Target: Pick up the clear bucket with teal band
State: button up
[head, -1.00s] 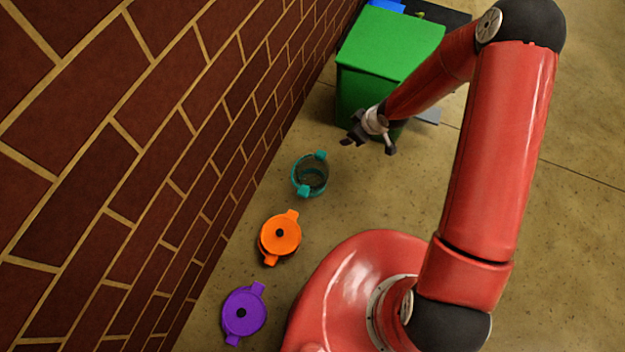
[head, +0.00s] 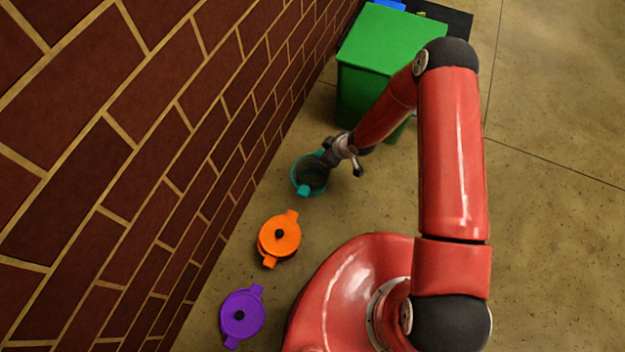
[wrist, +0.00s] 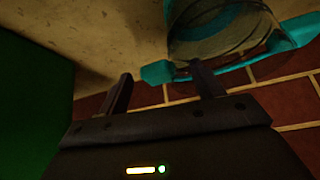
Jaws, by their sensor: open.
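The clear bucket with teal band (head: 303,183) stands on the floor close to the brick wall in the head view. Its teal rim has two tabs, and its inside looks dark. In the wrist view the bucket (wrist: 215,35) is at the top, with teal tabs reaching left and right. My gripper (head: 342,163) is open at the bucket's upper right side and covers part of its rim. In the wrist view my gripper's fingers (wrist: 160,85) are apart. The right finger overlaps the bucket's rim in the picture; I cannot tell whether it touches.
An orange lidded pot (head: 282,235) and a purple lidded pot (head: 243,312) stand along the wall nearer me. A green box (head: 385,45) stands beyond the bucket. The brick wall (head: 110,150) is close on the left. Open floor (head: 560,220) lies to the right.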

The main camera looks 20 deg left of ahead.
jog(key=c, duration=1.2)
jog(key=shift+r, duration=0.1)
